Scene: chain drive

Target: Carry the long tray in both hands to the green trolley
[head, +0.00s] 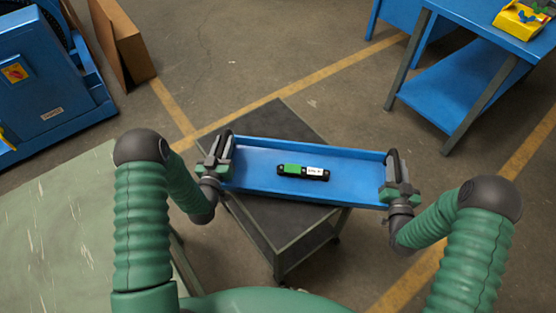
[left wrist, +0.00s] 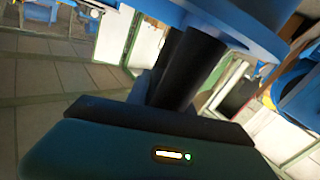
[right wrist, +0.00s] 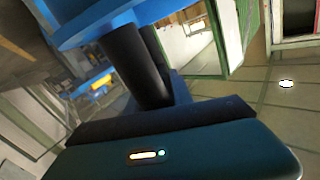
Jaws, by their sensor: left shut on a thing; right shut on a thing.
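The long blue tray (head: 255,178) spans between my two grippers over a trolley (head: 283,108) with a dark top and grey-green frame. A black and green part with a white label (head: 303,172) lies inside the tray near its middle. My left gripper (head: 222,153) is shut on the tray's left end. My right gripper (head: 393,176) is shut on its right end. The dark fingers show against the blue tray in the left wrist view (left wrist: 188,68) and the right wrist view (right wrist: 137,65). I cannot tell whether the tray touches the trolley top.
A pale green tabletop (head: 50,235) is at the lower left. A blue machine (head: 50,90) and a brown cardboard sheet (head: 122,40) stand at the upper left.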

